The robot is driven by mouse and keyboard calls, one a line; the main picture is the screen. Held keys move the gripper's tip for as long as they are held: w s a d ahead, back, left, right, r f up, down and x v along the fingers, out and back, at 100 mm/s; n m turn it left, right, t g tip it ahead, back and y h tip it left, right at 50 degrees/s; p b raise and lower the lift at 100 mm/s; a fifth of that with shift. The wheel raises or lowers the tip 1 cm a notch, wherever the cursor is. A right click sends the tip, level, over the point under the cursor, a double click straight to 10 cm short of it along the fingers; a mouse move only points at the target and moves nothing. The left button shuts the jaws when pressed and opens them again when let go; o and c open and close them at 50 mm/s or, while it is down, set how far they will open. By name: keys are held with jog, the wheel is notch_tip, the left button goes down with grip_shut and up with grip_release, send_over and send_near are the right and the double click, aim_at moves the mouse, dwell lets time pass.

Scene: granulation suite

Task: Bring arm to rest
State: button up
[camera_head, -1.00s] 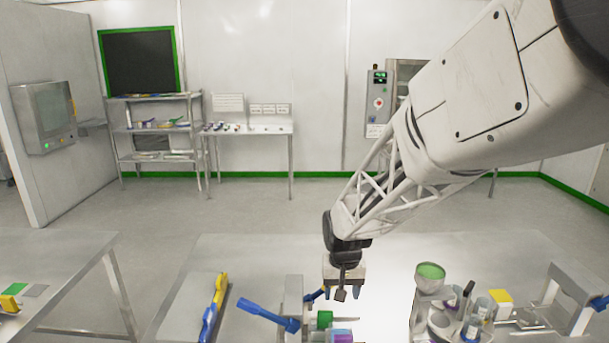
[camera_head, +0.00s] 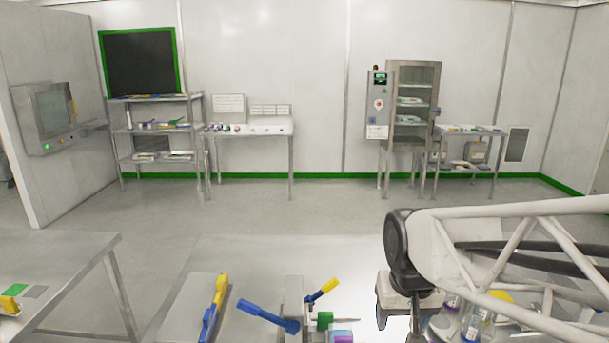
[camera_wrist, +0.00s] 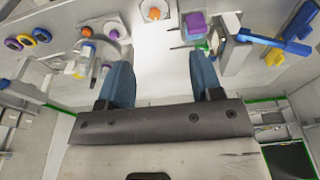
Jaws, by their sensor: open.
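My gripper shows in the wrist view (camera_wrist: 162,85) with its two blue fingers apart and nothing between them. In the head view its grey body (camera_head: 408,300) is at the lower right, above the right part of the steel table (camera_head: 255,255). The fingertips are hard to make out there. My arm comes in from the right edge and hides part of the table's right side, including most of the bottles.
A blue-handled tool (camera_head: 268,316), a blue and yellow bar (camera_head: 214,308) and a green block (camera_head: 324,320) are on the table left of my gripper. Bottles (camera_head: 473,322) stand behind my arm. Another steel table (camera_head: 60,250) is at the left. The floor beyond is clear.

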jog(key=s+d+r, duration=0.1)
jog(key=s+d, duration=0.1)
jog(key=s, duration=0.7)
jog(key=shift+s+t, duration=0.3)
jog(key=shift+s, duration=0.05)
